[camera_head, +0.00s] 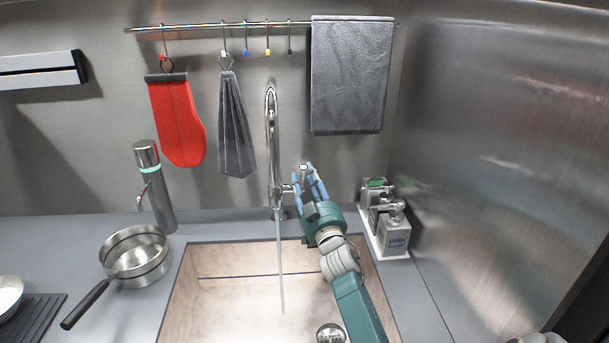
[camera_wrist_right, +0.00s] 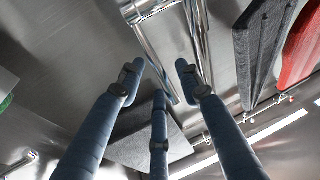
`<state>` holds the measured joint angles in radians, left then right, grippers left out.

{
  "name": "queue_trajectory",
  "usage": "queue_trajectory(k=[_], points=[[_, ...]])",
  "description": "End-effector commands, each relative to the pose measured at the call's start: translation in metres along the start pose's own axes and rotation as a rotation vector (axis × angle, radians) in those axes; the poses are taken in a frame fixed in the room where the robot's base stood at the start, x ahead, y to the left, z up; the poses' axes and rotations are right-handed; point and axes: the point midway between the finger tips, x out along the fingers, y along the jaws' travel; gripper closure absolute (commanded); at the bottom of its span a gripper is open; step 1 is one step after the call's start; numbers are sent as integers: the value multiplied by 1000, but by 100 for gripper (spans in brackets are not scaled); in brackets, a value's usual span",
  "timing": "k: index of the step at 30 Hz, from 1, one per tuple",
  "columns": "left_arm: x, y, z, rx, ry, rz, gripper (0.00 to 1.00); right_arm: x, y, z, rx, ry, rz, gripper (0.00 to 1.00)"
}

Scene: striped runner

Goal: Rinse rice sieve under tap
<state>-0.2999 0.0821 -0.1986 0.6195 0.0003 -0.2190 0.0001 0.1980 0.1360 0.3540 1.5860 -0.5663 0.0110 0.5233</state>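The chrome tap (camera_head: 272,130) stands at the back edge of the sink (camera_head: 225,290). A thin, pale stream of water (camera_head: 281,270) falls from it into the basin. My right gripper (camera_head: 306,180) is raised just right of the tap, beside its side lever (camera_head: 288,188). In the right wrist view its blue fingers (camera_wrist_right: 158,80) are spread with nothing held, and the tap (camera_wrist_right: 155,45) shows beyond their tips; contact is unclear. A steel pan-shaped vessel (camera_head: 135,257) with a black handle sits left of the sink; I cannot tell whether it is the sieve. My left gripper is out of view.
A steel bottle-shaped dispenser (camera_head: 156,190) stands behind the vessel. A dish soap caddy (camera_head: 385,225) stands right of the sink. A red mitt (camera_head: 177,120) and grey cloths (camera_head: 352,75) hang above.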

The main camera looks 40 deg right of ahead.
Motion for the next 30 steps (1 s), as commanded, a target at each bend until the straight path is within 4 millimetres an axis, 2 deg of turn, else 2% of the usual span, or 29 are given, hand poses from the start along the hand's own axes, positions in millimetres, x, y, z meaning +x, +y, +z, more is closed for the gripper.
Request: queue_trajectory(k=[6,13,18,30], points=[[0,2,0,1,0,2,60,-49,0,2,1,-3,0,65],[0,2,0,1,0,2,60,-88,0,1,2,-2,0,65],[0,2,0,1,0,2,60,-100,0,0,2,-1,0,65],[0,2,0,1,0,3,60,-101,0,0,1,0,0,65]])
